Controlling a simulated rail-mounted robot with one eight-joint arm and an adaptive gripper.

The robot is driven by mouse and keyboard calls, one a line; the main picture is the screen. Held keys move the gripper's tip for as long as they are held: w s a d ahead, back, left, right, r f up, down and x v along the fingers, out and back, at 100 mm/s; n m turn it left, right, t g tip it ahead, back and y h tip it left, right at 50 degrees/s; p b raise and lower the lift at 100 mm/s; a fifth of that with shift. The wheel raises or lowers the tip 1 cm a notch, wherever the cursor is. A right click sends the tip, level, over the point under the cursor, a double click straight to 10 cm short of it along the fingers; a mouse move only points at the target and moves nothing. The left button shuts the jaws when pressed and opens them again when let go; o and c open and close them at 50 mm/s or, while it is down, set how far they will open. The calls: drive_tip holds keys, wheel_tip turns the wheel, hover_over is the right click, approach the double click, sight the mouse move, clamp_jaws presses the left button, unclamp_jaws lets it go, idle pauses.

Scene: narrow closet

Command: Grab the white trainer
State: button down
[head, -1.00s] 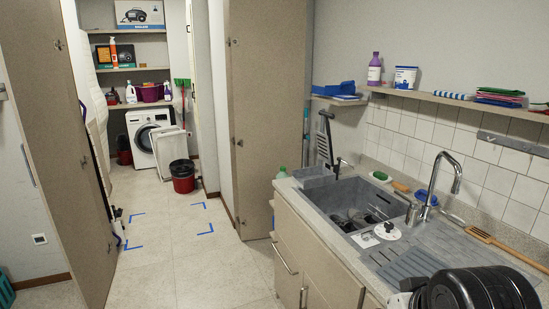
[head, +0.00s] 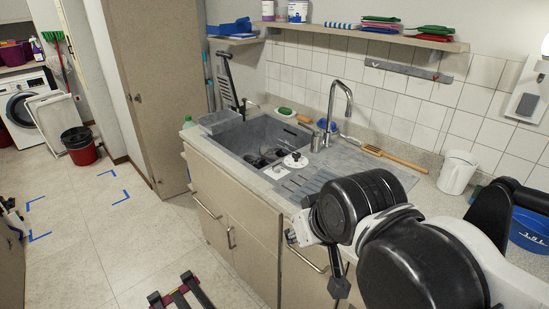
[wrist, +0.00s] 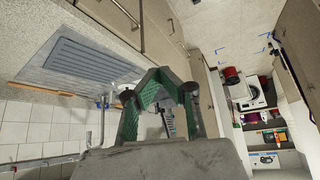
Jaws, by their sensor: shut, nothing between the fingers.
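I see no white trainer in the head view or the wrist view. My gripper (wrist: 163,80) shows in the wrist view, with green-lined fingers bent together at the tips. It is shut and empty, in the air. In the head view my arm reaches in from the lower right, in front of the counter, with the dark end of my gripper (head: 339,288) low by the cabinet fronts.
A counter with a grey sink (head: 262,140) stands ahead, with a white jug (head: 457,172) on its right. A red-and-black frame (head: 181,292) is low at the bottom edge. Open floor (head: 90,225) with blue tape marks lies left; a red-and-black bin (head: 79,148) stands beyond.

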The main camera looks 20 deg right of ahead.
drive_tip(key=c, duration=0.6)
unclamp_jaws()
drive_tip(key=shift+o, duration=0.2)
